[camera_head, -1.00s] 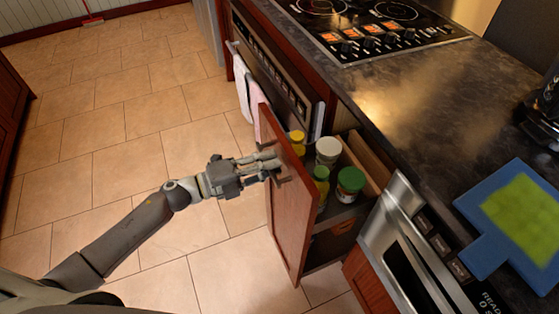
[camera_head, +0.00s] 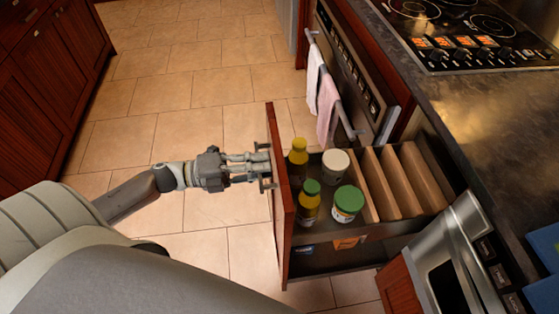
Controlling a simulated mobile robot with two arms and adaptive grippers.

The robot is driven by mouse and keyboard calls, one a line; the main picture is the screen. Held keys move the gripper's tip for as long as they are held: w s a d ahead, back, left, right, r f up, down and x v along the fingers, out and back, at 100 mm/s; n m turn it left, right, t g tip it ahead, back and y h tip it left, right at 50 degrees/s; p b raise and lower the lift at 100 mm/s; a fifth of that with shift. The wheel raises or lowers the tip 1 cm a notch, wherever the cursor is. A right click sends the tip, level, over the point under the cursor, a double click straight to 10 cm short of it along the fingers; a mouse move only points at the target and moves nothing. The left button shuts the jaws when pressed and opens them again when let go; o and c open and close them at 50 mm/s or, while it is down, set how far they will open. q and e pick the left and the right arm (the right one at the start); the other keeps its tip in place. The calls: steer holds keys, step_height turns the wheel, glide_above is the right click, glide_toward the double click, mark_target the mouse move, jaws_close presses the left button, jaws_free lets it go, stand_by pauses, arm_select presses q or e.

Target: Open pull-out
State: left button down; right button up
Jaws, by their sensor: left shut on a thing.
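The pull-out (camera_head: 279,208) is a tall drawer with a red-brown wooden front panel, standing well out from the counter. Its upper shelf holds two yellow bottles, one with a yellow cap (camera_head: 298,162) and one with a green cap (camera_head: 309,203), a white-lidded jar (camera_head: 335,165) and a green-lidded jar (camera_head: 348,203). Wooden dividers (camera_head: 398,180) show behind them. My left gripper (camera_head: 262,168) is at the outer face of the panel, shut on its handle (camera_head: 267,184); the fingers partly hide the handle. My right gripper is not in view.
An oven with towels (camera_head: 327,105) on its rail stands beyond the pull-out, below a black cooktop (camera_head: 470,30). A steel appliance (camera_head: 450,262) is on the near side. Tiled floor (camera_head: 205,110) is clear left of the panel. Dark wooden cabinets (camera_head: 45,90) stand at far left.

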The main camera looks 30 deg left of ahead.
arm_select(q)
steer(key=shift+v, duration=2.4)
steer(key=c, duration=1.4)
jaws_free()
steer(key=v, duration=1.2)
